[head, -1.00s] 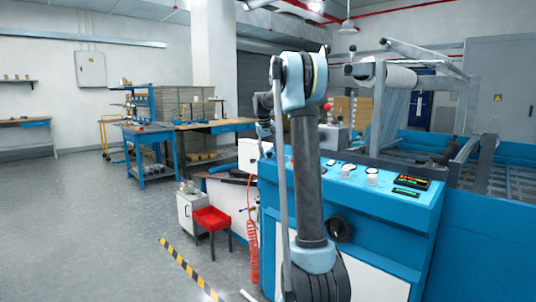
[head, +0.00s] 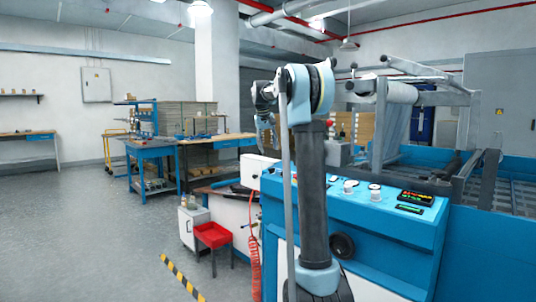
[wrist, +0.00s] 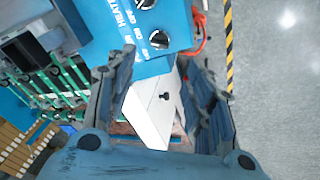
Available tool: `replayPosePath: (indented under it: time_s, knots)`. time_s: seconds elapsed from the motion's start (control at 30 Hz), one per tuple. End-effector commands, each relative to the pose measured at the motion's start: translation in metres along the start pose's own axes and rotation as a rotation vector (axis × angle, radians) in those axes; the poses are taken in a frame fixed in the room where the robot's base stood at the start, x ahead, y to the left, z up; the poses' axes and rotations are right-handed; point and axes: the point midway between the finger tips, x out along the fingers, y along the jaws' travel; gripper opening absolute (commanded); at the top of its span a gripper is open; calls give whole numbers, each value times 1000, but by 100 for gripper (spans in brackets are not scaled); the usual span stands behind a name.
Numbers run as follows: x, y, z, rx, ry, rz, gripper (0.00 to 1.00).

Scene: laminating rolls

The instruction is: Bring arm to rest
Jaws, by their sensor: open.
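My arm (head: 312,165) stands raised in front of the blue machine in the head view, its elbow bent high and its far part folded away to the left. My gripper (wrist: 157,58) is open in the wrist view, its two fingers spread wide with nothing between them. Beyond the fingers are a blue panel with black knobs (wrist: 158,39) and a white surface with a small dark knob (wrist: 150,108).
The blue machine's control panel (head: 375,202) is close behind the arm. A workbench (head: 151,158) stands farther back. Grey floor (head: 80,235) is open at left.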

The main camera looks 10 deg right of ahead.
Motion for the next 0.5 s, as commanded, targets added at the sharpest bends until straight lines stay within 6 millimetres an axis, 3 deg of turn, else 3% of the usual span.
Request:
replayPosePath:
  time_s: [0.37, 0.5]
  knots:
    - [-2, 0, 1, 0, 0, 0, 48]
    - [-4, 1, 17, 3, -1, -4, 48]
